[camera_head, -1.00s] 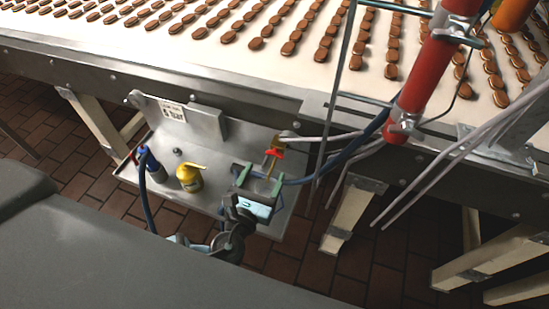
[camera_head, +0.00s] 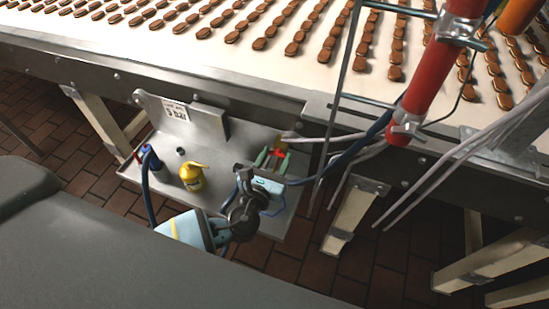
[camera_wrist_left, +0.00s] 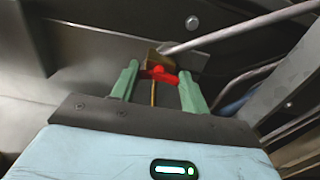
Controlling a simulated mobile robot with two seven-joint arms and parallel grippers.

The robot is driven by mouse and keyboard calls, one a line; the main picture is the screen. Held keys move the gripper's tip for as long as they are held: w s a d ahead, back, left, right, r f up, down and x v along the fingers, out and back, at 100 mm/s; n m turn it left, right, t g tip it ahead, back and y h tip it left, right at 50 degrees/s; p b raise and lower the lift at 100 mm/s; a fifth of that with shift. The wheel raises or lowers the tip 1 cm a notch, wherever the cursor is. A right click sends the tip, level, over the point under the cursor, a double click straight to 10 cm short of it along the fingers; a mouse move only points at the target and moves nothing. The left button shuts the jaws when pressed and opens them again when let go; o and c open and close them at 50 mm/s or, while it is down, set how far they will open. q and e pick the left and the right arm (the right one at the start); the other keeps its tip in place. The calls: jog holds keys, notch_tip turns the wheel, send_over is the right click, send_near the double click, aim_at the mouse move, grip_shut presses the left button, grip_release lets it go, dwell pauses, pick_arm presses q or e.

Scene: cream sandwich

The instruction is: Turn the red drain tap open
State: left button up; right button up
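The red drain tap (camera_head: 280,146) is a small red handle on a brass fitting below the conveyor edge. In the left wrist view the red handle (camera_wrist_left: 158,74) lies crosswise between my fingertips, with brass behind it. My left gripper (camera_head: 271,157) is open, its two green fingers reaching up to the tap. In the left wrist view the left gripper (camera_wrist_left: 158,70) has one finger on each side of the handle. I cannot tell whether either finger touches it. The fingers partly hide the tap in the head view. My right gripper is not in view.
Grey pipes (camera_head: 335,138) and a blue hose pass close right of the tap. The conveyor (camera_head: 150,44) with rows of biscuits is above.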

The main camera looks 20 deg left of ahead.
pick_arm(q)
jog(key=c, duration=0.4)
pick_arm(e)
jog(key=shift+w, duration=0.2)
